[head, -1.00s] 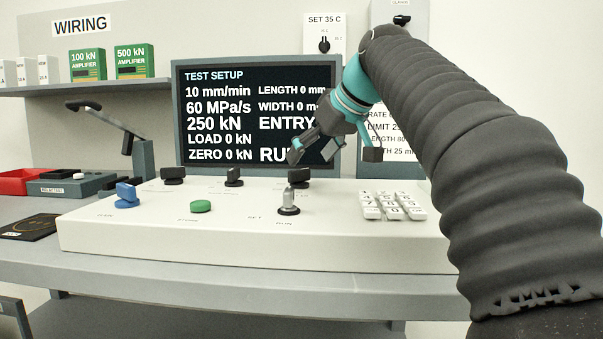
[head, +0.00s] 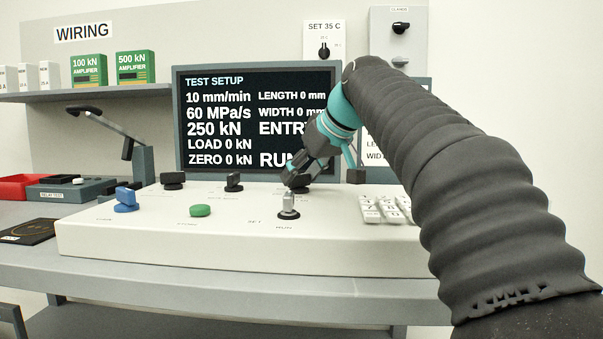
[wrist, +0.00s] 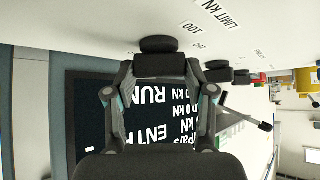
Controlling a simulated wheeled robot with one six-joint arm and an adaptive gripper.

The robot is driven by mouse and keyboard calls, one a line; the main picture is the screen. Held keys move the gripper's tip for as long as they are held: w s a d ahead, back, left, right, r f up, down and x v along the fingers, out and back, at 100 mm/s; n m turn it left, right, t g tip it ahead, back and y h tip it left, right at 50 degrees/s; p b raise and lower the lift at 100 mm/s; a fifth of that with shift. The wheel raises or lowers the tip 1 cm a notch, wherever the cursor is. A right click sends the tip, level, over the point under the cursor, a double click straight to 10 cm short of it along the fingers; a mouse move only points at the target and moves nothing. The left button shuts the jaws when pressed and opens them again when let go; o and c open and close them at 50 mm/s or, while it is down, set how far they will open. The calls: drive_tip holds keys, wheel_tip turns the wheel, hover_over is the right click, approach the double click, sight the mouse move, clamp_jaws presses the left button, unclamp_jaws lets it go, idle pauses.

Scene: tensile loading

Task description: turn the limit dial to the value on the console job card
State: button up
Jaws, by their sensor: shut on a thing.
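The limit dial (wrist: 159,45) is a black knob on the white console (head: 180,238), in the back row on the right. In the wrist view it stands between my fingertips, beside the printed words LIMIT KN and the marks 100 and 250. My gripper (head: 297,178) is shut on this dial, and it hides most of it in the head view. The screen (head: 220,166) reads 250 kN. The job card (head: 374,148) is right of the screen, and my arm covers most of it, including the limit value.
A metal RUN switch (head: 288,205) stands just in front of my gripper. Two more black dials (head: 233,181) (head: 173,180) are to the left. A green button (head: 200,210), a blue knob (head: 125,199) and a keypad (head: 380,208) are also on the console.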

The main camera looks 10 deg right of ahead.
drive_tip(key=shift+a+m+t+h+p, duration=0.1)
drive_tip(key=shift+m+t+h+p, duration=0.2)
drive_tip(key=shift+m+h, duration=0.8)
drive_tip(key=shift+m, duration=0.4)
drive_tip(key=o, duration=1.2)
drive_tip(key=shift+c, duration=0.2)
drive_tip(key=v, duration=1.2)
drive_tip(key=shift+s+f, duration=0.2)
